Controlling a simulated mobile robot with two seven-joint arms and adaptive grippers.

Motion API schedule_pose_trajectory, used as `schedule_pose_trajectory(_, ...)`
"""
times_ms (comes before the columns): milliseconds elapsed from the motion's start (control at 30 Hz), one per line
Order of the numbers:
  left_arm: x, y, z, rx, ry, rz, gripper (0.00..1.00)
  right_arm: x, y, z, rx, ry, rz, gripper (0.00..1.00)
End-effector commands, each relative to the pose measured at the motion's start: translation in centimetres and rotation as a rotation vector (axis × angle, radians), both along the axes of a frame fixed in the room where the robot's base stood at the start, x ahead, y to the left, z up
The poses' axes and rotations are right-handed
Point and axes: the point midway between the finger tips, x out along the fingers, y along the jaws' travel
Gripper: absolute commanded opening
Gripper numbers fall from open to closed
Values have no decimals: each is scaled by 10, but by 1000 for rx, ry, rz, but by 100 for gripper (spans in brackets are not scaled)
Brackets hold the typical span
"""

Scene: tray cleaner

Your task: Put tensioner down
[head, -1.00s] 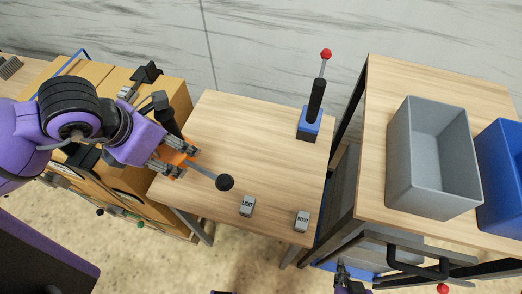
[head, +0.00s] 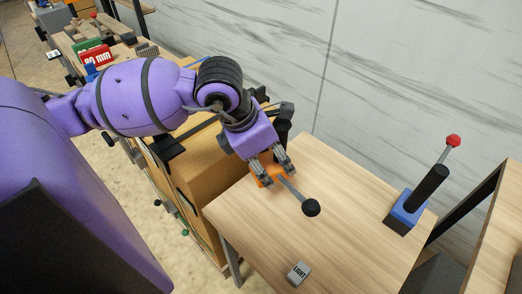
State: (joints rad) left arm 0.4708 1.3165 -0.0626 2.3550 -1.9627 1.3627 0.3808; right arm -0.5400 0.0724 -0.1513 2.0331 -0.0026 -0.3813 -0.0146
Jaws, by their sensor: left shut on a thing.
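My left gripper (head: 274,171) is shut on an orange tool, which I take to be the tensioner (head: 266,180). A grey rod runs from its orange body to a black ball knob at the lower right. The gripper's fingers hide part of the orange body. The tool is over the far left part of the light wooden table (head: 340,215). I cannot tell whether it touches the tabletop. My right gripper is not in view.
A blue-based stand with a black grip and red ball (head: 408,210) is at the table's right. A grey block marked LIGHT (head: 298,272) lies near the front. Brown cabinets (head: 190,165) adjoin the left edge. The middle of the tabletop is clear.

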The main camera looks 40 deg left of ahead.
Motion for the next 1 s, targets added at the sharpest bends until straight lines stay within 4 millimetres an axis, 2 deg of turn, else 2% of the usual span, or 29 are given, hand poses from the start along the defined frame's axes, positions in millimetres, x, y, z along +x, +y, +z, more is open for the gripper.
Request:
schedule_pose_trajectory(100, 19, 0, -17, -6, -3, 1, 0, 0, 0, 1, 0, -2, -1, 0)
schedule_pose_trajectory(333, 41, 2, -44, -3, -4, 0, 0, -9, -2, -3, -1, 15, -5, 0)
schedule_pose_trajectory(667, 55, 3, -61, -3, -4, 0, 0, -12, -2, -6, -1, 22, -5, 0)
schedule_pose_trajectory(833, 53, 3, -85, -3, -3, -2, 0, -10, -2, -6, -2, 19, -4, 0)
schedule_pose_trajectory(1000, 53, 4, -89, -1, -5, -1, 0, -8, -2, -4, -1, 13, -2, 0)
